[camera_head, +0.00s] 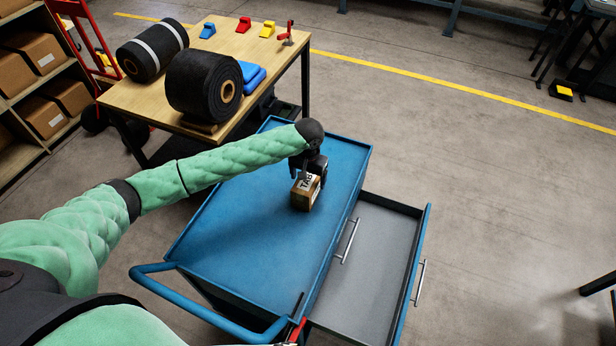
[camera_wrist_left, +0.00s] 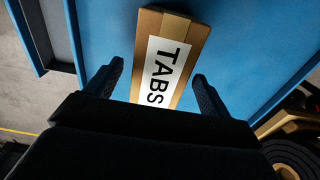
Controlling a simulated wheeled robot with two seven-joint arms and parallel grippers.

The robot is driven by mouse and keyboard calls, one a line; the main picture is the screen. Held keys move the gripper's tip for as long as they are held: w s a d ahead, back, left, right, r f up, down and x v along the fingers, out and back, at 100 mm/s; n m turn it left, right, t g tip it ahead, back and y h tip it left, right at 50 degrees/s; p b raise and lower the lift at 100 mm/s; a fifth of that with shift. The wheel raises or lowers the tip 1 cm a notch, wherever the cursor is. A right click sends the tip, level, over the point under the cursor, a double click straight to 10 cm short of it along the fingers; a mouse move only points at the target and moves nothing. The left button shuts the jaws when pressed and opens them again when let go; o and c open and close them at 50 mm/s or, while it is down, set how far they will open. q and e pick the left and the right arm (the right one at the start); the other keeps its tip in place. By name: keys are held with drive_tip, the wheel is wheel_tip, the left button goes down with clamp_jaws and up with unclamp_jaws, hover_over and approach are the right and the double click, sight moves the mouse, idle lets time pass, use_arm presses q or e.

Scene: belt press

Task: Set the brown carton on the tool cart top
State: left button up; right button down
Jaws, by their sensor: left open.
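The brown carton (camera_head: 305,193), with a white label reading TABS, rests on the blue tool cart top (camera_head: 240,227), toward its right edge. In the left wrist view the carton (camera_wrist_left: 183,38) lies between and just beyond the fingers, with blue cart surface around it. My left gripper (camera_head: 312,170) is right at the carton's far side, from above. In the left wrist view its two fingers (camera_wrist_left: 155,88) are spread, one on each side of the carton, with gaps showing. The carton's far part is hidden by the gripper in the head view.
The cart's drawer (camera_head: 375,250) is pulled out to the right and looks empty. A wooden table (camera_head: 235,45) with black belt rolls (camera_head: 203,85), a blue folded item (camera_head: 252,76) and small colored blocks stands behind the cart. Shelves with cartons (camera_head: 30,52) stand at left. Open floor lies right.

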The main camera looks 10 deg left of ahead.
use_arm(q)
drive_tip(key=shift+r+p, duration=0.65)
drive_tip(key=shift+r, duration=0.3)
wheel_tip(320, 180, up, 2)
drive_tip(key=shift+p, duration=1)
drive_tip(key=shift+r+p, duration=0.4)
drive_tip(key=shift+r, duration=2.05)
use_arm(e)
drive_tip(key=shift+s+d+r, duration=0.15)
drive_tip(key=shift+s+r, duration=0.75)
drive_tip(key=shift+r, duration=0.05)
drive_tip(key=shift+s+d+r, duration=0.15)
drive_tip(key=shift+s+r, duration=0.75)
